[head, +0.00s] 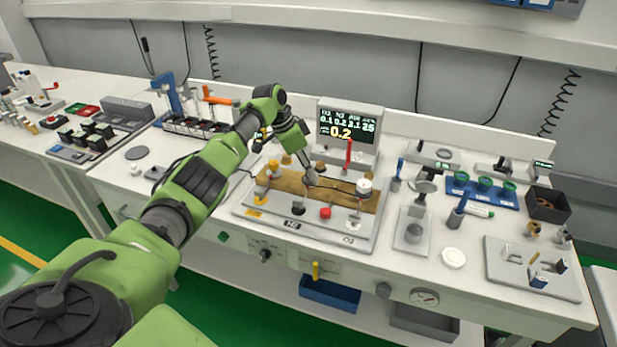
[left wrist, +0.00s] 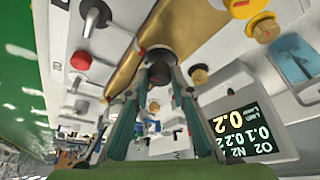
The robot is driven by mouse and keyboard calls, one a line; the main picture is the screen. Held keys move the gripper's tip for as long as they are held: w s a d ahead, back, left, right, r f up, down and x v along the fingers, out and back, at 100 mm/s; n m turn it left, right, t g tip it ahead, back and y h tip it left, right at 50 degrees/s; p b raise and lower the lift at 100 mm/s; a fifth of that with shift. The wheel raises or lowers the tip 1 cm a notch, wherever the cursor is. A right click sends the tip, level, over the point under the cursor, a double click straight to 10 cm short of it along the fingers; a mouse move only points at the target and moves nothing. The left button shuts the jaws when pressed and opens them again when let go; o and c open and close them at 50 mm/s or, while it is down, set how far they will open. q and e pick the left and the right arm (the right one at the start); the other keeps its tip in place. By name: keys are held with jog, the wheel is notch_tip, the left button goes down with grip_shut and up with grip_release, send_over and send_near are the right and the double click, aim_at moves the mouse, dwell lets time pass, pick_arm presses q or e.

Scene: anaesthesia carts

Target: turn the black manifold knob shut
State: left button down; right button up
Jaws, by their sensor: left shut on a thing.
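The brass manifold bar (head: 340,198) lies across a light grey panel in the middle of the bench. My left gripper (head: 312,181) reaches down onto the middle of the bar. In the left wrist view its two fingers (left wrist: 160,80) are closed around a dark round knob (left wrist: 157,56) on the bar (left wrist: 126,75). The fingers hide much of the knob, and the head view barely shows it. A display (head: 347,125) behind the panel reads 0.2 in large yellow digits. My right gripper is not in view.
Around the bar are a yellow knob (head: 273,167), a white knob (head: 364,187), a red knob (head: 325,212) and a black knob (head: 298,208) at the panel front. A red upright lever (head: 348,154) stands near the display. Trays and fittings fill the right side.

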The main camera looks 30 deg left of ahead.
pick_arm(q)
jog(key=shift+m+b, duration=0.8)
jog(key=c, duration=1.8)
grip_release()
jog(key=v, duration=1.2)
jog(key=shift+w+a, duration=0.15)
jog(key=shift+w, duration=0.1)
jog(key=shift+f, duration=0.1)
